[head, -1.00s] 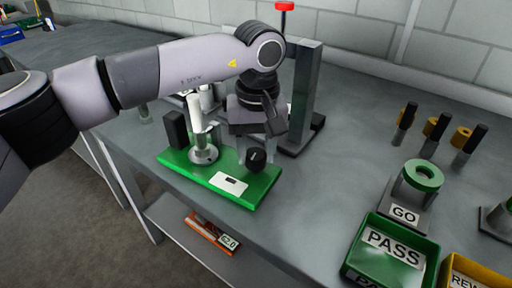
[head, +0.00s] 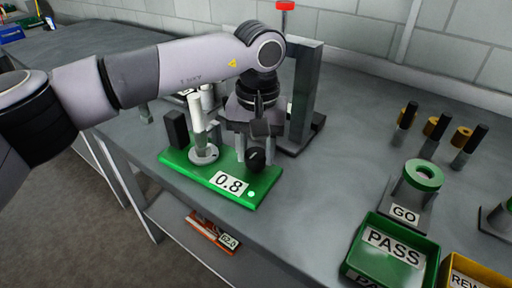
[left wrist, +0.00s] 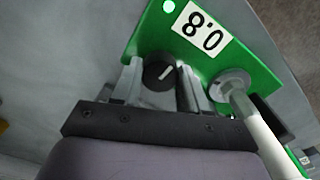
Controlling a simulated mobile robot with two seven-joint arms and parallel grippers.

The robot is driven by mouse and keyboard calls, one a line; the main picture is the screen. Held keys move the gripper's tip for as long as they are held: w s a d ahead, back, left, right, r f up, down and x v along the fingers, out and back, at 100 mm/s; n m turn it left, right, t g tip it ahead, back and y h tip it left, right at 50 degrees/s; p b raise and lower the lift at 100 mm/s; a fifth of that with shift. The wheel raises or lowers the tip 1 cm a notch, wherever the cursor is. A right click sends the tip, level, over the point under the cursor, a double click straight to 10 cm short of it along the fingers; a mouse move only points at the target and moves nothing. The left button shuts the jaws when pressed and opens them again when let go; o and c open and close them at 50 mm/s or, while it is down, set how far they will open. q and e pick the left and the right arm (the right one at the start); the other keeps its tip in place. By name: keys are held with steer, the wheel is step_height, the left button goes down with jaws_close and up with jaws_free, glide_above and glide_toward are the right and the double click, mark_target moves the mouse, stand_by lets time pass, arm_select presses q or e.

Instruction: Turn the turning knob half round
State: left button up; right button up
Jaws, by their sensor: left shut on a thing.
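The turning knob (head: 256,159) is black with a white pointer line and sits on a green base (head: 204,175) on the bench. My left gripper (head: 257,145) reaches down over it from behind and is shut on it. In the left wrist view the knob (left wrist: 160,74) lies between the two grey fingers (left wrist: 160,86), its pointer line slanting up to the right in that picture. A white display (head: 229,182) on the base reads 0.8, and a small green lamp (head: 250,194) beside it is lit. My right gripper is not in view.
A pale upright cylinder (head: 196,118) stands on the base left of the knob. A grey column stand (head: 306,95) with a red-topped rod is behind. A green PASS tray (head: 390,247) and a GO gauge (head: 403,214) stand at right. The bench between is clear.

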mark_target(257, 154)
arm_select(q)
steer(key=o, duration=1.1)
steer(key=shift+c, duration=0.2)
steer(key=shift+r, duration=0.1)
steer(key=shift+r, duration=3.55)
